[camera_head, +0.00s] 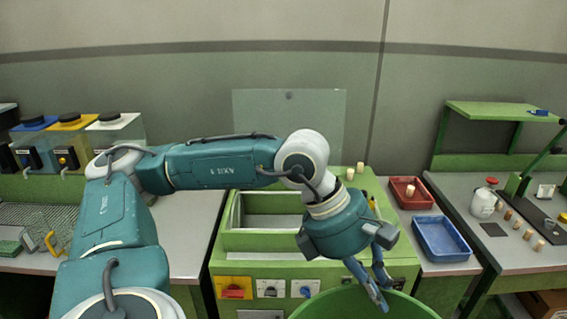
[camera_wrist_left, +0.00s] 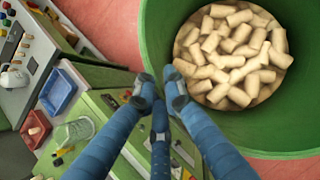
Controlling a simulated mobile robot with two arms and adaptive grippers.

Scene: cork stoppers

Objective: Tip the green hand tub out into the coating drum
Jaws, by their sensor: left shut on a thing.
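The green hand tub (camera_head: 345,303) shows at the bottom of the head view, cut off by the frame edge. In the left wrist view the tub (camera_wrist_left: 160,30) is round and deep, with many pale cork stoppers (camera_wrist_left: 235,55) lying inside. My left gripper (camera_head: 382,294) points down at the tub's rim; its blue fingers (camera_wrist_left: 157,97) close on the near rim in the wrist view. The green machine (camera_head: 263,240) behind the tub has an open rectangular top; I take it for the coating drum's housing, but no round drum shows. My right gripper is not in view.
Right of the machine are a red tray (camera_head: 411,203) with a cork in it and a blue tray (camera_head: 442,255). A white bottle (camera_head: 483,204) and loose corks stand on the right bench. Several lidded dispensers (camera_head: 75,140) stand at the left. A clear panel (camera_head: 290,112) rises behind the machine.

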